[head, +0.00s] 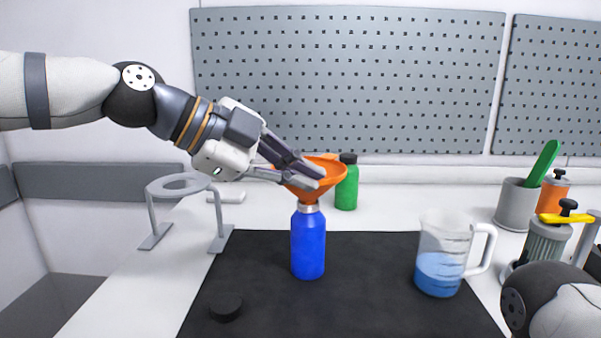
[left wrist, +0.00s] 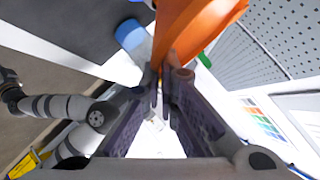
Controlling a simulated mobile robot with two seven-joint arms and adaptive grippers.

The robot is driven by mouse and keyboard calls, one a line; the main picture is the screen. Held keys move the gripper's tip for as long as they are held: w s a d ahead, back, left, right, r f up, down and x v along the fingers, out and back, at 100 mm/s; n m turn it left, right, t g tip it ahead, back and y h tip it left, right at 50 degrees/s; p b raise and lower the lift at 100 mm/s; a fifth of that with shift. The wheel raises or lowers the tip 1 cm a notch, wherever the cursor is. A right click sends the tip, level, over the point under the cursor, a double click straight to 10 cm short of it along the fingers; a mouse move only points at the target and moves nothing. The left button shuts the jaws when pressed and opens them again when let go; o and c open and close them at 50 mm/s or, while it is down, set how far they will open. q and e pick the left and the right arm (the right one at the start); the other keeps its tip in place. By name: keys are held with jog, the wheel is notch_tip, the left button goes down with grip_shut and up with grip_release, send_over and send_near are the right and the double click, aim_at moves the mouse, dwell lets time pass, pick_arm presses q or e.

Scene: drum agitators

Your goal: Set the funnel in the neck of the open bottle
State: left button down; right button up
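The orange funnel (head: 325,167) is upright, directly above the open blue bottle (head: 308,245), which stands on the black mat. The funnel's narrow lower end meets the bottle's pale neck in the head view; I cannot tell how far the stem is inside. My left gripper (head: 312,178) comes from the upper left and is shut on the funnel's wall. In the left wrist view the funnel (left wrist: 195,30) shows large between the fingertips (left wrist: 165,75). My right gripper is out of view; only part of my right arm shows at the lower right.
A black cap (head: 227,308) lies on the mat (head: 370,295). A jug of blue liquid (head: 440,270) stands to the right. A grey ring stand (head: 220,225) is at left, a green bottle (head: 347,188) behind. A grey cup (head: 515,205) stands far right.

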pick_arm(q)
jog(key=c, duration=1.4)
grip_release()
jog(key=s+r, duration=0.2)
jog(key=r, duration=0.1)
jog(key=s+r+p, duration=0.1)
jog(key=s, duration=0.1)
jog(key=shift+a+r, duration=0.2)
jog(key=shift+a, duration=0.1)
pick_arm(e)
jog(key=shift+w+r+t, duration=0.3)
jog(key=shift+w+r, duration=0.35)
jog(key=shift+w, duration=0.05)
